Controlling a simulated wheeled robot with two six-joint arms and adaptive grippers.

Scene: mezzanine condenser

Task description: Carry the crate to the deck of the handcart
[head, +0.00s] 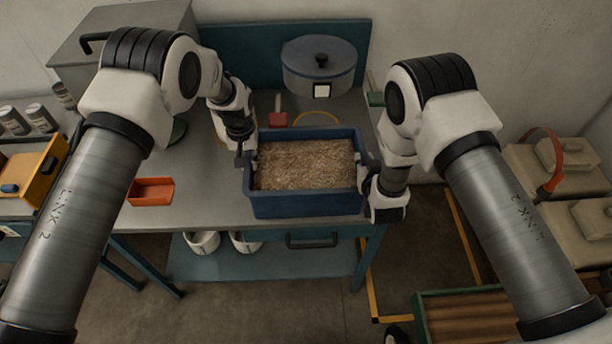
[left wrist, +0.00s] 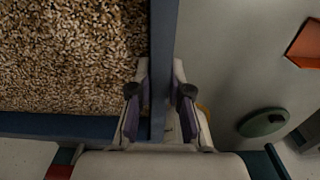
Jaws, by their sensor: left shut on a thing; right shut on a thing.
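The blue crate (head: 308,205), filled with tan pellets, is at the front right of the grey workbench. I cannot tell whether it rests on the top or hangs just above it. My left gripper (head: 246,160) is shut on its left wall; in the left wrist view the fingers (left wrist: 160,105) stand on both sides of the crate wall (left wrist: 163,55). My right gripper (head: 364,176) is shut on the right wall, its fingertips partly hidden. The handcart (head: 465,312), with a green frame and brown slatted deck, is at the lower right, partly covered by my right arm.
The workbench (head: 215,198) holds an orange tray (head: 151,191), a lidded pot (head: 320,68) and a red-handled tool (head: 278,118). White buckets (head: 203,242) stand on the lower shelf. Yellow floor lines (head: 462,235) run right of the bench. Pale sacks (head: 555,180) lie at the far right.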

